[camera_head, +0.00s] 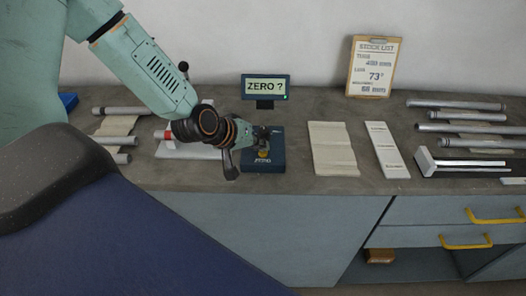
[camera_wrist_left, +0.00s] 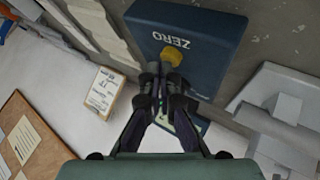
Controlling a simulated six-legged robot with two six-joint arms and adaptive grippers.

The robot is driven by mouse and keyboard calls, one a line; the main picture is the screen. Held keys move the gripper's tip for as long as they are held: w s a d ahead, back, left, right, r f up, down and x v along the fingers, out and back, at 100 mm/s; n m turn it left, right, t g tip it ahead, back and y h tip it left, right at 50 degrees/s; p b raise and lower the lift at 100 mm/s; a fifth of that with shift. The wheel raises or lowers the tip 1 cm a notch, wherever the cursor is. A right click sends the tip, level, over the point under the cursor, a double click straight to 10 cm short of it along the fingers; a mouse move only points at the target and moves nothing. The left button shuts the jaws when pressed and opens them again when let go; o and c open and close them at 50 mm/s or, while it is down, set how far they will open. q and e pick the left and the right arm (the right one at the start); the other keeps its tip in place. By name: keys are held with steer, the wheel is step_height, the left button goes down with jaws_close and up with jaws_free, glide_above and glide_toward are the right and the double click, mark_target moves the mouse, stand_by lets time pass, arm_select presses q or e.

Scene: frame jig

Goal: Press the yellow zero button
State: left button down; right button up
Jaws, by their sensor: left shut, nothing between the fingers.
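The yellow zero button (camera_wrist_left: 173,54) sits on a dark blue box marked ZERO (camera_wrist_left: 205,30) in the left wrist view. In the head view the same box (camera_head: 263,166) stands on the bench below a small display (camera_head: 265,87) reading "ZERO ?". My left gripper (camera_head: 262,138) is over the box and hides part of it. In the left wrist view my left gripper (camera_wrist_left: 158,72) is shut and empty, its fingertips right by the button's edge. I cannot tell whether they touch it. My right gripper is in neither view.
A stock list clipboard (camera_head: 372,68) leans at the wall. A beige cloth (camera_head: 333,148) and a white label strip (camera_head: 387,150) lie right of the box. Several metal bars (camera_head: 460,129) lie at the far right. Drawers with yellow handles (camera_head: 466,241) are below the bench.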

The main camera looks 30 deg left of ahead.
mark_target(260, 153)
arm_select(q)
steer(key=shift+f, duration=0.3)
steer(key=shift+r, duration=0.1)
stand_by(0.4)
steer(key=shift+r+p, duration=0.65)
steer(key=shift+r, duration=0.2)
step_height(260, 153, up, 5)
steer(key=p, duration=0.5)
steer(key=shift+r, duration=0.1)
stand_by(0.5)
